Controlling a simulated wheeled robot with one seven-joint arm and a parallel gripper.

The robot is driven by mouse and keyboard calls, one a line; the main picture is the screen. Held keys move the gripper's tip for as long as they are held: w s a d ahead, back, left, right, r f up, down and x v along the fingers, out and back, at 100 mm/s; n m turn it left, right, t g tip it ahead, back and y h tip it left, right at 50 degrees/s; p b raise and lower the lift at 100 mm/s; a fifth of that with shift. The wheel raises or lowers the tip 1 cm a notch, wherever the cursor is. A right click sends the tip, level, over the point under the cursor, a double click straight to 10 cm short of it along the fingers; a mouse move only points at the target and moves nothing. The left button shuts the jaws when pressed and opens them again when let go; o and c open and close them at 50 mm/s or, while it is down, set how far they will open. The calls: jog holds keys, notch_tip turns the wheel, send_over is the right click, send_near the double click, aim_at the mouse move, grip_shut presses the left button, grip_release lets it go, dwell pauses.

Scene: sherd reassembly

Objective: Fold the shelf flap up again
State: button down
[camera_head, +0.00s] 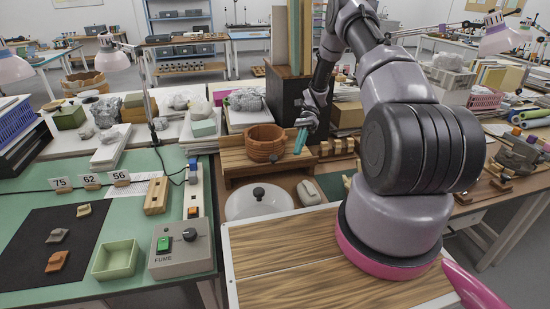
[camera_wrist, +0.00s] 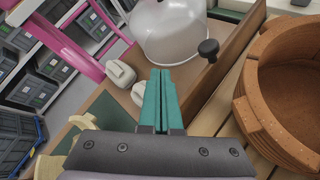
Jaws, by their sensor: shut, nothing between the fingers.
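My gripper (camera_head: 301,139) has teal fingers and is shut and empty. In the head view its tips hang just right of a brown ringed pot, above the slatted wooden shelf (camera_head: 236,159). In the wrist view the shut fingers (camera_wrist: 161,98) point to the left of a brown wooden board (camera_wrist: 225,82) along the shelf's edge. This board may be the flap; I cannot tell its hinge or its exact angle. The same board shows along the shelf front in the head view (camera_head: 285,168). No contact between fingers and board is clear.
The brown pot (camera_head: 265,142) stands on the shelf, close to my gripper. A clear dome with a black knob (camera_head: 258,201) and a pale rounded object (camera_head: 308,192) lie in front of the shelf. A fume control box (camera_head: 180,248) stands on the green mat at left.

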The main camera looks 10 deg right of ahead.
jog(key=s+n+t+h, duration=0.1)
jog(key=s+n+h, duration=0.2)
jog(key=n, duration=0.9)
jog(key=n+t+h, duration=0.2)
jog(key=n+t, duration=0.7)
jog(key=n, duration=2.2)
send_near(272, 158)
jog(key=s+a, duration=0.2)
jog(key=s, duration=0.4)
jog(key=shift+n, duration=0.5)
jog(key=shift+w+f, duration=0.65)
jog(key=shift+f, duration=0.75)
jog(key=shift+w+f, duration=0.65)
jog(key=shift+f, duration=0.8)
jog(key=shift+w+f, duration=0.65)
jog(key=shift+f, duration=0.75)
